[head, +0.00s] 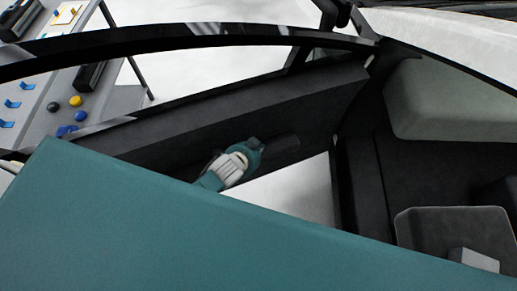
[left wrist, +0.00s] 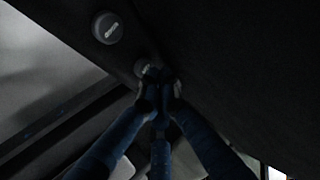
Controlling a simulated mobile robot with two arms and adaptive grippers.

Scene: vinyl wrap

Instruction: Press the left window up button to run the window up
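My left gripper (head: 256,146) is teal and white in the head view, at the inner side of the dark car door panel (head: 180,128). No button can be made out there. In the dark left wrist view, a round grey button (left wrist: 108,28) with a pale mark sits at the upper left, clear of the fingers. A second round button (left wrist: 143,64) lies lower right of it, partly hidden by the fingertips. My left gripper's blue fingers (left wrist: 160,80) come together at this second button; contact cannot be told. They look shut, with nothing seen between them. The button marks are too dark to read.
The dark door frame (head: 200,38) arches above the arm. A grey-green seat or panel (head: 450,100) and a dark grey block (head: 455,228) are inside at the right. A table (head: 110,105) with blue and yellow parts stands outside at the left.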

